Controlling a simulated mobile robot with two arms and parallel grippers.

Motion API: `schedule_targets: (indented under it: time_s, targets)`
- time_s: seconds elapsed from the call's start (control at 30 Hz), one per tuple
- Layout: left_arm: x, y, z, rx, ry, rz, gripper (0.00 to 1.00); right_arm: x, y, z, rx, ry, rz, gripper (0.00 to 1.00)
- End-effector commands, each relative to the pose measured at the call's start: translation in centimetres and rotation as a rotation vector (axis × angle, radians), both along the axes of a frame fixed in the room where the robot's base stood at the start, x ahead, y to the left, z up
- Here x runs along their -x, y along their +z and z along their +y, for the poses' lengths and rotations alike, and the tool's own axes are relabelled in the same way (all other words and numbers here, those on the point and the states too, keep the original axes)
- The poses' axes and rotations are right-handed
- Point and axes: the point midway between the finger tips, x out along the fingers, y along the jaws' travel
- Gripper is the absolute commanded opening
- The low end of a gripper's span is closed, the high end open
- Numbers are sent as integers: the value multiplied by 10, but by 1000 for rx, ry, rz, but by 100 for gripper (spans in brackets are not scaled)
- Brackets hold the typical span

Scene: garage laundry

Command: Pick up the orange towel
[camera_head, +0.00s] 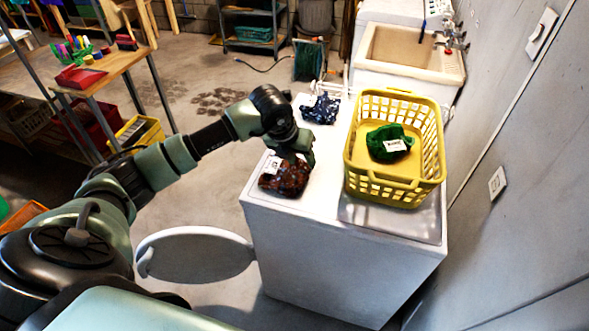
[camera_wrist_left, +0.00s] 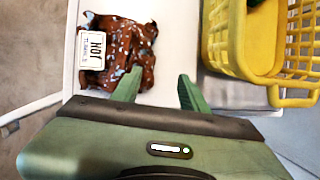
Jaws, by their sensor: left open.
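The orange towel (camera_head: 284,179) is a crumpled, dark rust-orange cloth with pale spots and a white tag. It lies on the front left of the white machine's top. It also shows in the left wrist view (camera_wrist_left: 128,48), up and left of the fingers. My left gripper (camera_head: 301,158) is just above and behind the towel in the head view. In the left wrist view its fingers (camera_wrist_left: 160,88) are apart with nothing between them. The left finger overlaps the towel's lower edge in that view; I cannot tell whether they touch. My right gripper is not in view.
A yellow basket (camera_head: 394,189) with a green cloth (camera_head: 388,143) stands right of the towel. A dark blue patterned cloth (camera_head: 321,109) lies farther back on the white machine (camera_head: 325,250). The machine's round door (camera_head: 195,255) hangs open. A sink (camera_head: 410,50) stands behind.

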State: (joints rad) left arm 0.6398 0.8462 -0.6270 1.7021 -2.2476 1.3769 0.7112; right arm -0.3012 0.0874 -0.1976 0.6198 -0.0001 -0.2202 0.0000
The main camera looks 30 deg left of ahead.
Motion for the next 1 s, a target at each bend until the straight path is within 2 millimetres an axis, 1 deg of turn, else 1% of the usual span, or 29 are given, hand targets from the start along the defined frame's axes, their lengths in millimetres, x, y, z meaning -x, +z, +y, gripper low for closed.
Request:
schedule_targets:
  time_s: [0.03,0.1,0.2,0.43,0.63,0.73,0.83,1.0]
  targets:
    - [-1,8,22,-67,34,8,44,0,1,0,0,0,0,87]
    - [0,12,40,-126,68,21,44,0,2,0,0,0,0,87]
    - [-1,10,50,-157,87,28,44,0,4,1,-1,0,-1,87]
    - [-10,-12,53,-155,86,29,44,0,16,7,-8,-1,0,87]
    - [-22,-35,58,-153,84,31,44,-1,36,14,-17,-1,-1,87]
    - [-27,-49,59,-153,85,29,44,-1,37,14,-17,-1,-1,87]
    - [-30,-55,60,-153,82,27,44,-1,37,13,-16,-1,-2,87]
    - [-30,-57,60,-154,82,26,44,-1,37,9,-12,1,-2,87]
